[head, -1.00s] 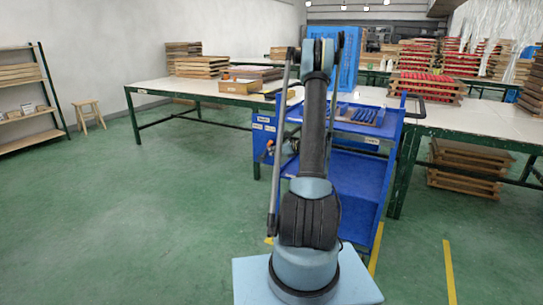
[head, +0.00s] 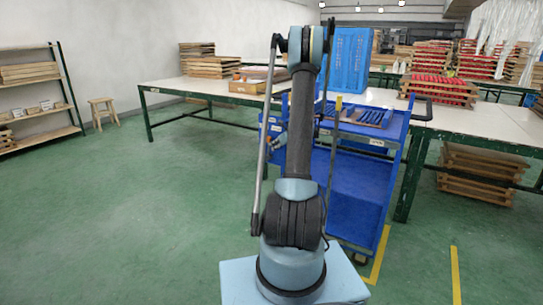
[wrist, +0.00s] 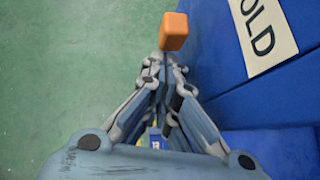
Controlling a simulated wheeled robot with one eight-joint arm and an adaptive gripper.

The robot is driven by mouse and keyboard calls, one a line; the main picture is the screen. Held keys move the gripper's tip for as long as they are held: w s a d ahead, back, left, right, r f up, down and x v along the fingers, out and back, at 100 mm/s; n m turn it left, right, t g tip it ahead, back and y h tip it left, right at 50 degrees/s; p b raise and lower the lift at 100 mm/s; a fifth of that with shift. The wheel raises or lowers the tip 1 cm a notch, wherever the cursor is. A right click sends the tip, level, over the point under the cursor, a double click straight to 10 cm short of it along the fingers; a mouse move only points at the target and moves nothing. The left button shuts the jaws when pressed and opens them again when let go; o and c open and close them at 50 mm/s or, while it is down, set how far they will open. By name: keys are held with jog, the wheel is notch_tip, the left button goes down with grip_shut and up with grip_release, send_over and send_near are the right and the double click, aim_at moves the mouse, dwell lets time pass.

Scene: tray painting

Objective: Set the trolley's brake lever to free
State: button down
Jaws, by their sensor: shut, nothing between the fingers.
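The blue trolley (head: 350,190) stands right of and behind my arm in the head view. In the wrist view its blue side (wrist: 215,60) fills the right, with a pale label (wrist: 262,38) whose visible letters read "OLD". An orange block-like knob (wrist: 174,32), apparently the brake lever's end, shows just beyond my fingertips, beside the trolley's side. My gripper (wrist: 163,68) is shut and empty, with its tips close to the knob; I cannot tell whether they touch. The rest of the lever is hidden. In the head view my gripper (head: 279,142) is small beside the trolley's left side.
A long worktable (head: 190,88) with green legs stands behind, and another table (head: 480,122) stands to the right of the trolley. A stool (head: 103,110) and shelf (head: 38,97) are at the left. The green floor at left is open.

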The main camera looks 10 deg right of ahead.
jog(key=shift+w+a+r, duration=0.2)
jog(key=shift+w+a, duration=0.1)
jog(key=shift+w, duration=0.05)
dwell(0.5)
jog(key=v, duration=2.3)
jog(key=shift+r, duration=0.15)
jog(key=shift+w+a, duration=0.1)
jog(key=shift+a, duration=0.05)
